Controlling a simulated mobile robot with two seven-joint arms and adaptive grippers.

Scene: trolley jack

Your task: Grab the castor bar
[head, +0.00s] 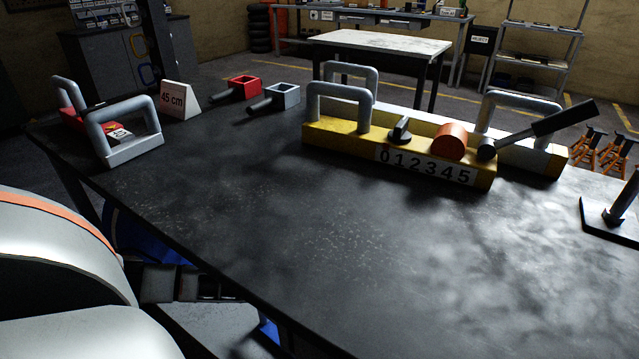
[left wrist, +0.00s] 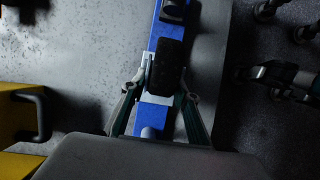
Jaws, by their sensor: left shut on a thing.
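The castor bar (left wrist: 156,115) is a blue bar with black castor parts on it. It runs up the middle of the left wrist view. My left gripper (left wrist: 160,95) has a finger on each side of the bar and is shut on it. In the head view, blue parts (head: 150,240) show low at the left, beyond the near table edge; they look like the same bar, partly hidden by my arm. My left gripper itself is not clear there. My right gripper is not in view.
A dark table (head: 300,225) fills the head view's middle, with a clear front. On it stand a yellow numbered block (head: 335,145), a red box (head: 245,87), a grey box (head: 285,95) and a "45 cm" sign (head: 178,100). A yellow object (left wrist: 15,105) is left in the left wrist view.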

